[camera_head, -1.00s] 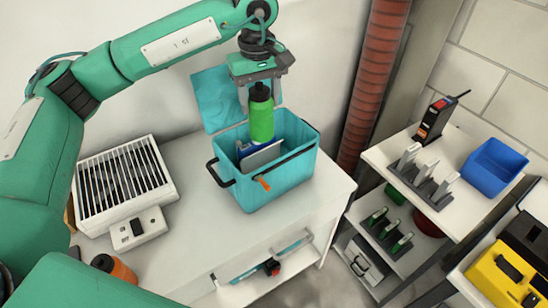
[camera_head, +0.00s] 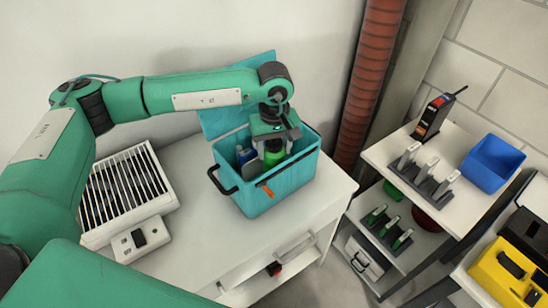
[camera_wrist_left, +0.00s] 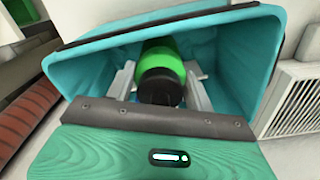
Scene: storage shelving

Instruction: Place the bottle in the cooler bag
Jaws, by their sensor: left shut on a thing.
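The green bottle (camera_head: 274,158) with a black cap is upright down inside the open teal cooler bag (camera_head: 288,187), on the white table. My left gripper (camera_head: 273,146) reaches into the bag's opening from above and is shut on the bottle near its cap. In the left wrist view, the bottle (camera_wrist_left: 162,77) shows between the two grey fingers, with the bag's teal walls (camera_wrist_left: 235,55) around it. The bottle's base is hidden, so I cannot tell whether it touches the bag floor. My right gripper is not in view.
The bag's lid (camera_head: 222,118) stands open at the back. A slatted white unit (camera_head: 128,190) is left on the table. A red-brown pipe (camera_head: 369,75) and shelving with a blue bin (camera_head: 492,163) are right.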

